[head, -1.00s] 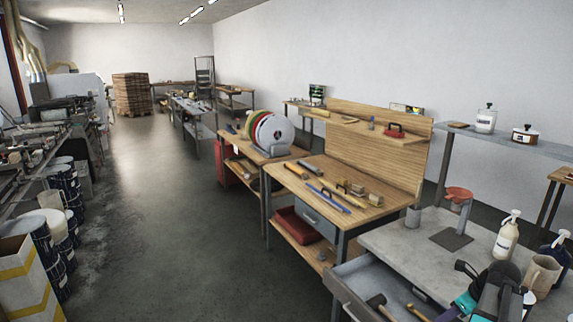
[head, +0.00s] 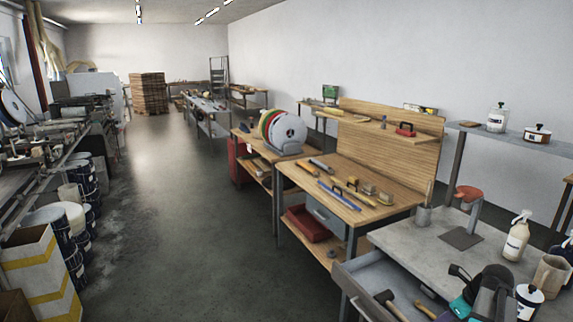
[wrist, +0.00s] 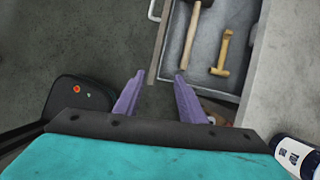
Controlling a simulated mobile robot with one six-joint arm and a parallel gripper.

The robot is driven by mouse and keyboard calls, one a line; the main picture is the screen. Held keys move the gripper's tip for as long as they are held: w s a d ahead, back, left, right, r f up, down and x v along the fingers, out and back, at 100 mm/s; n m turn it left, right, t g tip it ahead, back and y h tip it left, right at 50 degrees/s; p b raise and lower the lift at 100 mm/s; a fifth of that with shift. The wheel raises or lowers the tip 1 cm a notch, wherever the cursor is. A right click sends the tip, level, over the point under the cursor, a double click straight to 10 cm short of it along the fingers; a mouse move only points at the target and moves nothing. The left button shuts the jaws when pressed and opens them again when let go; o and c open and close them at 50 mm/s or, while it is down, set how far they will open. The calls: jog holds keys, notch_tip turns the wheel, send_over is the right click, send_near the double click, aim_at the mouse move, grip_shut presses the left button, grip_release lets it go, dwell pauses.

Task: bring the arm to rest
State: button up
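My gripper (wrist: 160,75) shows in the wrist view with two purple fingers held apart. Nothing is between them. It points down past the left edge of an open grey drawer (wrist: 232,84), over the dark floor. In the head view, my teal and black arm is folded at the bottom right, beside the grey bench (head: 418,240) and above the drawer (head: 372,272). The fingertips are not clear in that view.
The drawer holds a mallet (wrist: 191,40) and a yellow tool (wrist: 222,54). A white bottle with a dark cap (wrist: 297,154) is close to my gripper on the right. A spray bottle (head: 516,238) and a mug (head: 551,275) stand on the bench. The aisle floor (head: 180,220) is clear.

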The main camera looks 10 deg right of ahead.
jog(key=w+a+f+n+g+y+b, duration=0.1)
jog(key=w+a+f, duration=0.1)
jog(key=a+f, duration=0.45)
jog(key=w+a+f+n+g+y+b, duration=0.1)
jog(key=w+a+f+b, duration=0.15)
jog(key=a+f, duration=0.45)
jog(key=s+a+f+n+g+b, duration=0.1)
jog(key=a+f+n+g, duration=0.1)
jog(key=a+f, duration=0.6)
jog(key=s+a+f+n+g+b, duration=0.15)
jog(key=a+f, duration=0.35)
jog(key=a, duration=0.5)
jog(key=s+a+f+n+g+h+b, duration=0.2)
jog(key=s+a+f+n+g+b, duration=0.2)
jog(key=s+a+f+n, duration=1.15)
jog(key=s+d+f+n+h, duration=0.1)
jog(key=s+d+f+n, duration=0.2)
jog(key=s+n, duration=0.4)
jog(key=shift+s+f+n+h, duration=0.3)
jog(key=shift+f+n, duration=0.45)
jog(key=shift+n, duration=1.55)
